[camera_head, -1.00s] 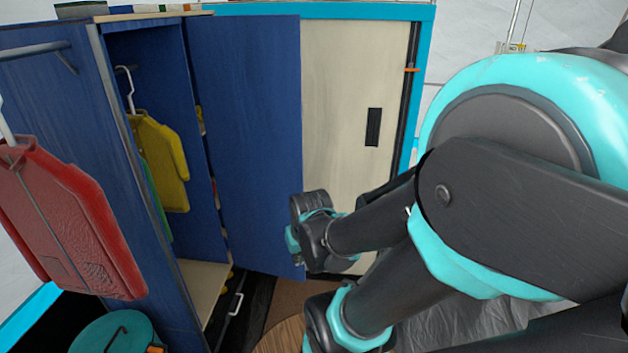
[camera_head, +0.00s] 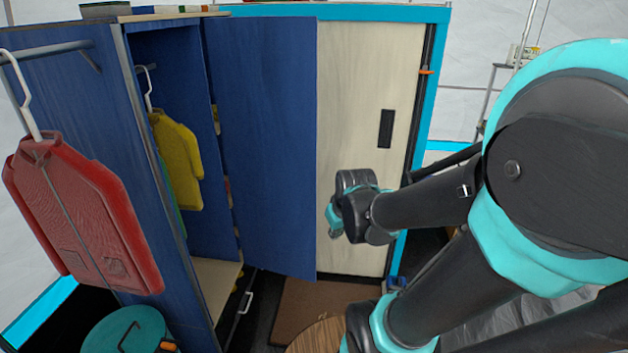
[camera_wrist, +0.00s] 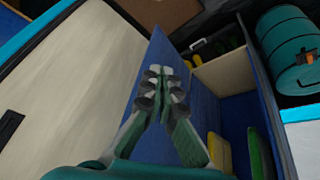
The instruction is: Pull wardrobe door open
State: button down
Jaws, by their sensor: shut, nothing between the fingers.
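The wardrobe (camera_head: 165,200) is a tall blue cabinet at the left of the head view. Its blue door (camera_head: 265,140) stands swung open, and hanging clothes show inside. In the wrist view the door (camera_wrist: 158,52) appears as a narrow blue panel behind the fingers. My gripper (camera_wrist: 160,74) is shut and empty, its fingertips together in front of the door panel. I cannot tell whether they touch it. In the head view my wrist is right of the door's free edge, and the fingertips are hidden. No handle shows on the visible door face.
A yellow shirt (camera_head: 178,160) hangs inside, and a red jacket (camera_head: 85,215) hangs on an outside rail. A teal canister (camera_head: 122,330) stands at lower left. A cream sliding door (camera_head: 365,100) with a teal frame is behind. A brown mat (camera_head: 305,305) lies on the floor.

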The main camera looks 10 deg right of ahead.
aim_at(311, 181)
jog(key=w+a+r+n+t+y, duration=0.1)
jog(key=w+a+r+n+t, duration=0.15)
jog(key=w+r+n, duration=0.8)
jog(key=w+f+m, duration=0.1)
jog(key=w+f, duration=0.1)
jog(key=w, duration=0.2)
jog(key=w+f, duration=0.2)
jog(key=w, duration=0.2)
jog(key=w+f+m, duration=0.1)
jog(key=w+f, duration=0.2)
jog(key=w, duration=0.1)
jog(key=shift+w+a+m+g, duration=0.25)
jog(key=shift+a+m, duration=0.05)
jog(key=shift+m, duration=0.05)
jog(key=shift+w+d, duration=0.3)
jog(key=shift+w, duration=0.3)
jog(key=shift+w+d, duration=0.3)
jog(key=shift+w, duration=0.1)
jog(key=w+d+n+g+y, duration=0.1)
jog(key=w+d+n, duration=0.1)
jog(key=w, duration=0.7)
jog(key=w+d+n+y, duration=0.2)
jog(key=w+d+n, duration=0.1)
jog(key=w, duration=0.6)
jog(key=shift+d+n+g+y, duration=0.2)
jog(key=shift+n+g+y, duration=0.15)
jog(key=shift+n, duration=0.35)
